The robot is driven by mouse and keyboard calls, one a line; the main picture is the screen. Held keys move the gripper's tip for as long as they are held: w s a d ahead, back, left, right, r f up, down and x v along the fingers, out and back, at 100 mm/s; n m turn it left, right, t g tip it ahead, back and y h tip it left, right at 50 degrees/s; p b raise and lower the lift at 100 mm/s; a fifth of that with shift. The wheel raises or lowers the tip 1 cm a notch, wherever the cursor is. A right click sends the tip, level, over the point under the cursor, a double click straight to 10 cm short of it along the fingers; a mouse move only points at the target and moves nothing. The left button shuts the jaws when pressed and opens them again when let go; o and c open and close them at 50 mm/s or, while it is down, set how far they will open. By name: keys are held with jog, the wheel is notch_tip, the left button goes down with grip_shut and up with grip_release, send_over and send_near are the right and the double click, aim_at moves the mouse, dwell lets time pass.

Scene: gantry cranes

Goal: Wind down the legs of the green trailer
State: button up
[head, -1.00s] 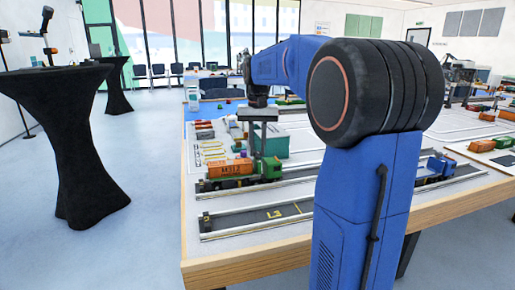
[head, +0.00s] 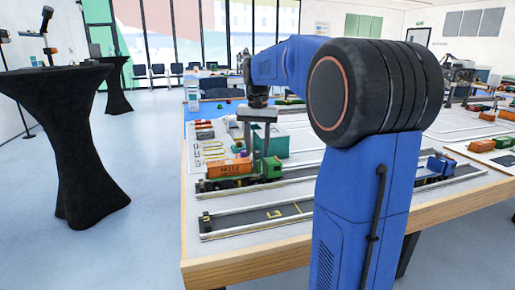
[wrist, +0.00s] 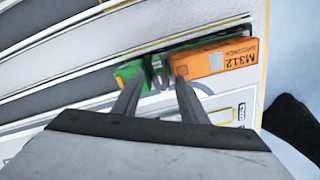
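The green trailer (head: 204,186) carries an orange container (head: 232,171) marked M312 and stands in a lane near the table's front edge. A green truck cab (head: 271,168) is at its right end in the head view. The container also shows in the wrist view (wrist: 222,58), with green parts (wrist: 130,72) left of it. My gripper (head: 255,152) points down over the front part of the truck and trailer. In the wrist view its two fingers (wrist: 157,84) are apart, near the gap between cab and container. The trailer's legs cannot be made out; I cannot tell whether the fingers touch anything.
A blue truck (head: 436,168) stands farther right in the same lane row. An empty marked lane (head: 260,214) lies in front. A teal and white block (head: 275,143) and several small containers (head: 204,130) are behind. A black standing table (head: 65,140) is left, across clear floor.

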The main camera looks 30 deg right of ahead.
aim_at(258, 151)
jog(key=shift+r, duration=0.1)
notch_tip(258, 151, up, 17)
dwell(0.8)
jog(key=shift+d+r, duration=0.1)
